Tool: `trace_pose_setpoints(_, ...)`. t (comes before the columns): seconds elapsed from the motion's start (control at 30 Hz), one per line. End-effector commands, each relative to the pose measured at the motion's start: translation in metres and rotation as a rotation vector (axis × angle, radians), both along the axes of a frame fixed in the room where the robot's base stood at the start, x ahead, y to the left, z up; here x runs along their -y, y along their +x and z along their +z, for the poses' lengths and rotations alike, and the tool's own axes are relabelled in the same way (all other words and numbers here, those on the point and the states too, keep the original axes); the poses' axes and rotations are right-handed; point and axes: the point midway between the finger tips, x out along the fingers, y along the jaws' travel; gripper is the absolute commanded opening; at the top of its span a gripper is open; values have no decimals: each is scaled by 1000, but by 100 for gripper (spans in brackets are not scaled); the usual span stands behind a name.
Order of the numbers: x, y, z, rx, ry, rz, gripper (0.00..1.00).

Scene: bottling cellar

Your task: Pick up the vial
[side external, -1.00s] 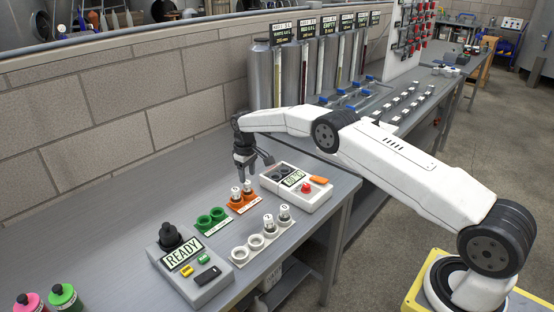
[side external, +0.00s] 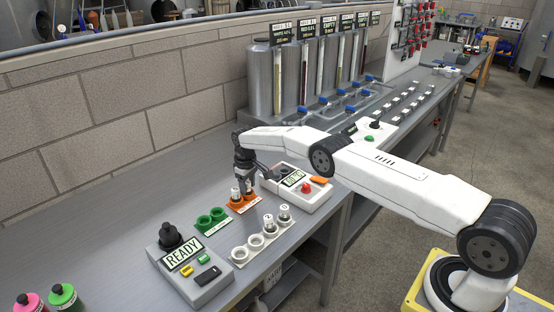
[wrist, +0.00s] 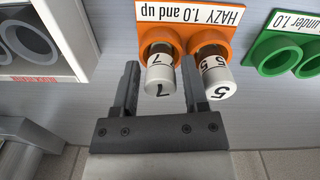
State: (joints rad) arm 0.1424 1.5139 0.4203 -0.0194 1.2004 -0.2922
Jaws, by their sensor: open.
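An orange two-hole holder (wrist: 228,40) labelled "HAZY 1.0 and up" holds two white-capped vials, shown in the wrist view. The vial marked 7 (wrist: 159,78) stands in the left hole and the vial marked 5 (wrist: 216,78) in the right one. My gripper (wrist: 160,64) is open, with one finger on each side of vial 7; the right finger passes between the two vials. In the side view my gripper (side external: 246,184) points down at the orange holder (side external: 243,206), partly covering the vials there.
An empty green holder (side external: 211,220) stands to the left. A grey box with a READY display (side external: 190,268) and a white box with a red button (side external: 306,188) flank the holders.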

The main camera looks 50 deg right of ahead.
Motion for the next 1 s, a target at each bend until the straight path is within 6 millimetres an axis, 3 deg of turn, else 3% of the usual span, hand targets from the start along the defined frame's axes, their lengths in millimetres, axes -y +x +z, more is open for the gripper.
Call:
trace_pose_setpoints(0.5,0,0,0,1,0,0,57)
trace_pose_setpoints(0.67,0,0,0,1,0,0,6)
trace_pose_setpoints(0.7,0,0,0,1,0,0,0)
trace_pose_setpoints(1.0,0,0,0,1,0,0,0)
